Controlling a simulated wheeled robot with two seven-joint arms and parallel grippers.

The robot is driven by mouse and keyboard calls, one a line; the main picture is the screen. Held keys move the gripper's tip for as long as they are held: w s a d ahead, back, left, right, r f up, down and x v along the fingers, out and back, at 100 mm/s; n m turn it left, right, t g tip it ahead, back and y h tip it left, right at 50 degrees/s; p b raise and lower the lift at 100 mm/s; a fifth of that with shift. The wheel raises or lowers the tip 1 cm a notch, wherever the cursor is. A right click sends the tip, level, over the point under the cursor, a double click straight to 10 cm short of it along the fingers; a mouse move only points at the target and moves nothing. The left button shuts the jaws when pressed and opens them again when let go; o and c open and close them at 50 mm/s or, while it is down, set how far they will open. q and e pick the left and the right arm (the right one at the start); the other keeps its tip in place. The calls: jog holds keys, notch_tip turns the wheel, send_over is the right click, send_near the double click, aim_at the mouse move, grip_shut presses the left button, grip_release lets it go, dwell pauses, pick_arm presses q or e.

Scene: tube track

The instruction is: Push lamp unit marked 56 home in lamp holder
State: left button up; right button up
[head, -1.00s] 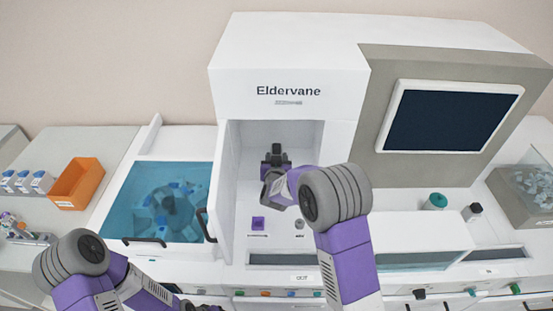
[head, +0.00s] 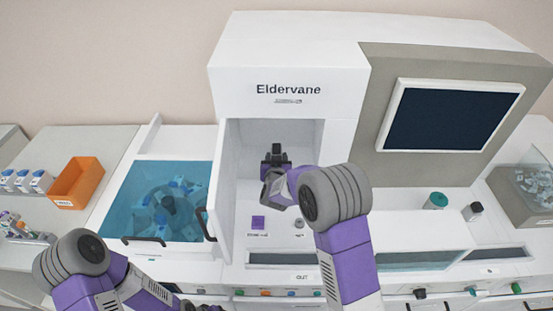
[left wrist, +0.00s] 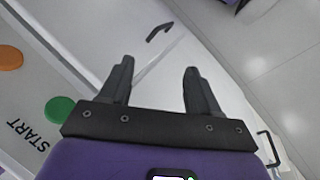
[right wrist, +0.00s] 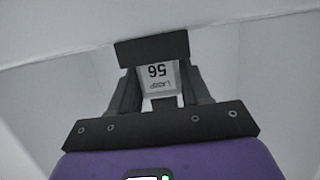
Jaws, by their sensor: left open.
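The lamp unit marked 56 (right wrist: 158,78) is a pale block with its label upside down in the right wrist view. My right gripper (right wrist: 160,88) has a finger close against each side of it and looks shut on it. The far end of the unit meets a dark block, apparently the lamp holder (right wrist: 152,48). In the head view the dark holder (head: 275,155) stands inside the open white bay, and my right gripper (head: 272,185) is right in front of it, hiding the unit. How deep the unit sits cannot be told. My left gripper (left wrist: 160,66) is open and empty.
The bay's open door (head: 226,190) stands left of my right gripper. A blue-lidded bin (head: 165,195) and an orange box (head: 77,182) lie further left. Below my left gripper are a green START button (left wrist: 59,108) and an orange button (left wrist: 10,58).

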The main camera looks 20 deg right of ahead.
jog(key=o, duration=1.3)
jog(key=shift+v, duration=3.75)
